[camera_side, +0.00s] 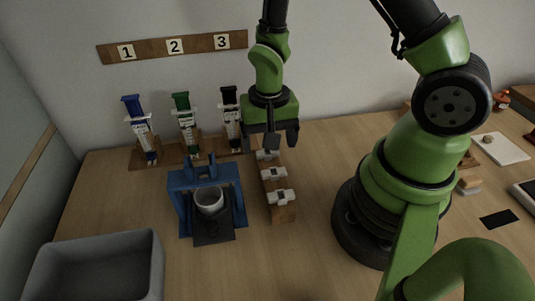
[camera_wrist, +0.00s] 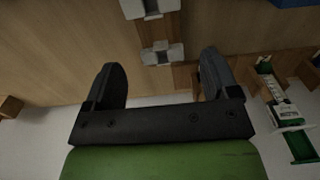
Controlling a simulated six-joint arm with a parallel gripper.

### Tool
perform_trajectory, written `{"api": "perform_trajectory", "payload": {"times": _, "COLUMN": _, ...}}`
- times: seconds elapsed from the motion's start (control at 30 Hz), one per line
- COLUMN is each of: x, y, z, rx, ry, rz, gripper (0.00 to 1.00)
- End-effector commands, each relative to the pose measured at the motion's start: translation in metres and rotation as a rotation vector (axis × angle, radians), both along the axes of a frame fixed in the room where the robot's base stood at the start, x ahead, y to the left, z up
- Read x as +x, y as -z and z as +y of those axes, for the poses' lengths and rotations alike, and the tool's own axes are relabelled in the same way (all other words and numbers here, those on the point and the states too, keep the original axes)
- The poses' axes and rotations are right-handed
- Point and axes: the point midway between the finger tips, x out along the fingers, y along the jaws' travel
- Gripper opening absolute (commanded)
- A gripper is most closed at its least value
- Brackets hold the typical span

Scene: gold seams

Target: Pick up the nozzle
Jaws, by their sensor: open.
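Several white nozzle-like pieces sit along a wooden rack (camera_side: 283,214) in the middle of the table. In the side view I see a front white piece (camera_side: 278,197), a middle one (camera_side: 272,173) and a back one (camera_side: 267,155). I cannot tell which one the task means by the nozzle. My gripper (camera_side: 271,142) is above the back end of the rack, pointing down, open and empty. In the wrist view my gripper (camera_wrist: 164,76) has its fingers spread, with one white piece (camera_wrist: 162,54) showing just beyond the gap and another (camera_wrist: 150,8) farther up.
A grey bin (camera_side: 95,268) is at front left.

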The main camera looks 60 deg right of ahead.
Motion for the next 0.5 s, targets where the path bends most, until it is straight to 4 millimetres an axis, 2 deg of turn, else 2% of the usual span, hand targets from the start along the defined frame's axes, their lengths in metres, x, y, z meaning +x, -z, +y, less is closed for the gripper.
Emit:
{"api": "perform_trajectory", "payload": {"times": 0.27, "x": -0.001, "y": 0.021, "z": 0.001, "rx": 0.0, "ry": -0.002, "rz": 0.003, "gripper": 0.81}}
{"api": "perform_trajectory", "payload": {"times": 0.5, "x": -0.001, "y": 0.053, "z": 0.002, "rx": 0.0, "ry": -0.001, "rz": 0.003, "gripper": 0.81}}
